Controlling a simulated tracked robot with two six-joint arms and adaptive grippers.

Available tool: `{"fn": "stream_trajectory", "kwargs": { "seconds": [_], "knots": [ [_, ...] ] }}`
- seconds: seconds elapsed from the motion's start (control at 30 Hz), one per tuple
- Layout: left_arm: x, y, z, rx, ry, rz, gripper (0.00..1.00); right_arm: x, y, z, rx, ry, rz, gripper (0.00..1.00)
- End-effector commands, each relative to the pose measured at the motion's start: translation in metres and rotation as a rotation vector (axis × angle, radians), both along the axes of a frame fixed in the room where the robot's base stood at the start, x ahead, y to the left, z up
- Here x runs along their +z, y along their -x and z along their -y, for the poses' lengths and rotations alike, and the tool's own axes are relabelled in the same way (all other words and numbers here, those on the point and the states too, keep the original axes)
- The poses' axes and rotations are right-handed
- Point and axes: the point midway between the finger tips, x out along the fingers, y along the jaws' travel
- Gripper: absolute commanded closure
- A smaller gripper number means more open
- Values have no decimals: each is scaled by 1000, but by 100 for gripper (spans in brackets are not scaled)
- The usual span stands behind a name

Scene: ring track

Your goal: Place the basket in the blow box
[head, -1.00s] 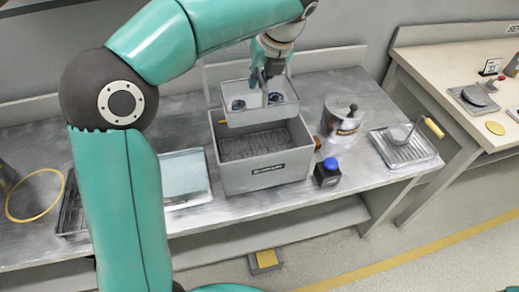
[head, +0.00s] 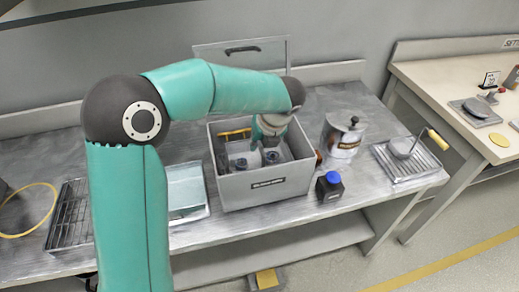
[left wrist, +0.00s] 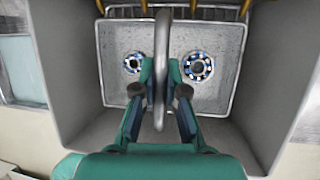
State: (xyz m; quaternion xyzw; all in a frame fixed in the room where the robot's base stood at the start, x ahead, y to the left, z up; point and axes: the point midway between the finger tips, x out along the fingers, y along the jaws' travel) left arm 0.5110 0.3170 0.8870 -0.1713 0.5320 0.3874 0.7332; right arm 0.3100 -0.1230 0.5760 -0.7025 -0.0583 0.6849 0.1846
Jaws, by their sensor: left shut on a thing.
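The blow box (head: 236,195) is a grey open-topped box with a dark label, on the metal bench. The light grey basket (head: 255,163) is down inside its walls and holds two ring-shaped parts. My left gripper (head: 270,138) reaches into the box from above. In the left wrist view, its fingers (left wrist: 160,92) are shut on the basket's upright handle (left wrist: 162,50). The basket floor (left wrist: 115,85) and the box wall (left wrist: 283,60) show around it. Whether the basket touches the box bottom is hidden. My right gripper is not in view.
A clear lid (head: 268,58) with a dark handle stands raised behind the box. A blue-capped bottle (head: 329,190) and a metal pot (head: 338,145) stand close on the right. A pale tray (head: 186,190) lies left. Yellow bars (head: 233,132) show at the box's back.

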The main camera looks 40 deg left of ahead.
Motion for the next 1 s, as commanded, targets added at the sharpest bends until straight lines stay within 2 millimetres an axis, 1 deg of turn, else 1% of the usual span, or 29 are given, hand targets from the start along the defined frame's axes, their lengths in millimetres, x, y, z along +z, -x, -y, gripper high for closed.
{"fn": "stream_trajectory", "kwargs": {
  "seconds": [0.03,0.13,0.43,0.47,0.6,0.87,1.0],
  "knots": [
    [-9,0,-1,0,-1,0,100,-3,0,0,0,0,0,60],
    [-18,0,-1,1,-1,1,100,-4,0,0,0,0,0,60],
    [-19,0,-1,1,0,2,100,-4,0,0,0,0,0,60],
    [-20,0,-1,1,0,0,87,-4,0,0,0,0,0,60],
    [-20,0,-1,1,0,0,64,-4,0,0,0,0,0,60],
    [-20,0,-1,2,0,1,64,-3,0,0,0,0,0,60],
    [-15,1,1,1,0,2,64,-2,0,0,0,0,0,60]
  ]
}}
